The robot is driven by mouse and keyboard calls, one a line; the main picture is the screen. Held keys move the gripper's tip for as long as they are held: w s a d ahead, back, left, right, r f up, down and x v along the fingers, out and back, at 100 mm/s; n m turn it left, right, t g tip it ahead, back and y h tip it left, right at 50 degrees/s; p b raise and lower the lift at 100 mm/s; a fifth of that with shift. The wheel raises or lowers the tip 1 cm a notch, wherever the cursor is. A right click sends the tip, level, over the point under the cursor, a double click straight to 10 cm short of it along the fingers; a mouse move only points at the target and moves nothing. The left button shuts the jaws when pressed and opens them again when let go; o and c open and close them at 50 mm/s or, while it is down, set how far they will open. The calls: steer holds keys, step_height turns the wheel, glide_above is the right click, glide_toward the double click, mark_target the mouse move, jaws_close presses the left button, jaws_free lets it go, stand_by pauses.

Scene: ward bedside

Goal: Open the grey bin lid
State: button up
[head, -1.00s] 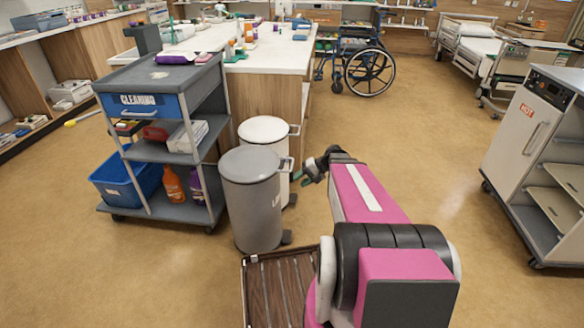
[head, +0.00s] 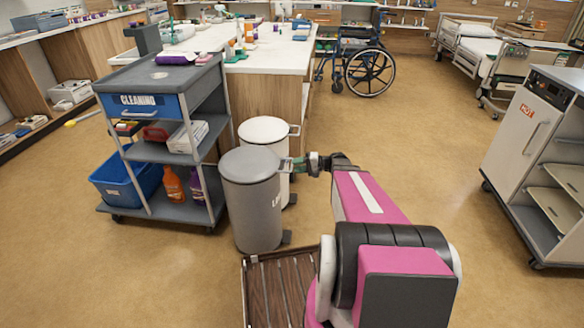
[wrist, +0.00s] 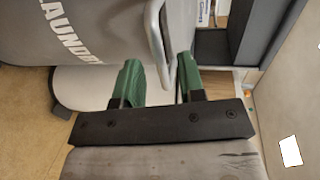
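The grey bin (head: 252,212) stands upright beside the cleaning cart, and its grey lid (head: 248,164) is down. A handle loop sticks out from the lid's right side. My gripper (head: 298,164) is at this handle, to the right of the bin. In the wrist view the bin (wrist: 95,30) shows its lettering sideways at upper left. The pale handle (wrist: 160,42) reaches down between the two green fingers of my gripper (wrist: 159,66). The fingers are apart, with gaps beside the handle; whether either touches it I cannot tell.
A white bin (head: 264,130) stands just behind the grey one. The grey cleaning cart (head: 190,212) is close on the left. A counter (head: 262,62) is behind. The floor to the right is clear up to a hot-food trolley (head: 520,140).

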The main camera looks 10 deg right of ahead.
steer(key=shift+x, duration=1.45)
